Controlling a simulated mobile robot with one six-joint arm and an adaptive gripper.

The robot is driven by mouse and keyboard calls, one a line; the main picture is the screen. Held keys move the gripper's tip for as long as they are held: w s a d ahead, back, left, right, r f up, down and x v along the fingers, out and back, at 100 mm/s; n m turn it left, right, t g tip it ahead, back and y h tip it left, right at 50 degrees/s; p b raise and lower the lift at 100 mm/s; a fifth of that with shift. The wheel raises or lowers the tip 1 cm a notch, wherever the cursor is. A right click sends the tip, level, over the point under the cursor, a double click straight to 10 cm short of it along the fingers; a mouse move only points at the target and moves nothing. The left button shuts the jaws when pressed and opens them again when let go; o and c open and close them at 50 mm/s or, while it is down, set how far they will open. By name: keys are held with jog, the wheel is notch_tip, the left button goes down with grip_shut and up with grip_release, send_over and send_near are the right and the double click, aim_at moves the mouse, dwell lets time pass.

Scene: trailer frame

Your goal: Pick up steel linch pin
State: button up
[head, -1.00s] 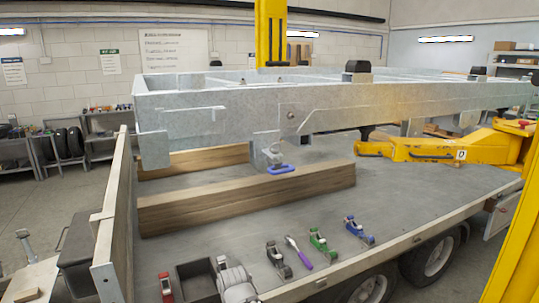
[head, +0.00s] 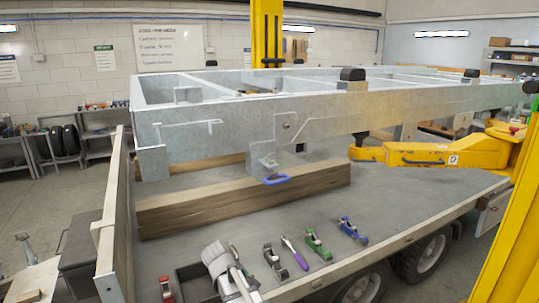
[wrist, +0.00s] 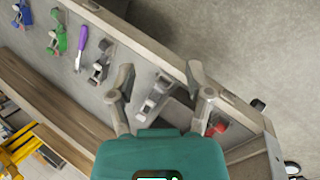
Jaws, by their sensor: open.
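I cannot make out a steel linch pin in either view. My gripper (wrist: 159,72) is open in the wrist view, its two grey fingers spread in front of the teal body. A light grey clamp-like tool (wrist: 155,98) lies on the deck and shows between the fingers, with nothing visibly gripped. The dark open tray (wrist: 181,96) is partly behind the right finger. In the head view the tray (head: 190,286) stands near the deck's front edge; its contents are not readable.
Near the tray lie a red tool (head: 166,290), a dark grey clamp (head: 273,262), a purple-handled tool (head: 295,254), a green clamp (head: 317,244) and a blue clamp (head: 352,230). A timber beam (head: 240,199) and the galvanized frame (head: 230,129) stand behind. Deck at right is clear.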

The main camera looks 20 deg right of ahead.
jog(key=w+d+r+n+h+p, duration=0.25)
jog(key=w+r+p, duration=0.2)
jog(key=r, duration=0.35)
jog(key=w+d+r+n+h+p, duration=0.1)
jog(key=w+r+n+h+p, duration=0.4)
jog(key=r, duration=0.4)
jog(key=n+h+p, duration=0.5)
send_near(269, 161)
jog(key=a, duration=0.4)
jog(key=shift+d+f+t, duration=0.25)
jog(key=shift+t, duration=0.15)
jog(key=shift+w+d, duration=0.1)
jog(key=shift+d, duration=4.2)
jog(key=shift+d, duration=0.1)
jog(key=shift+d, duration=2.55)
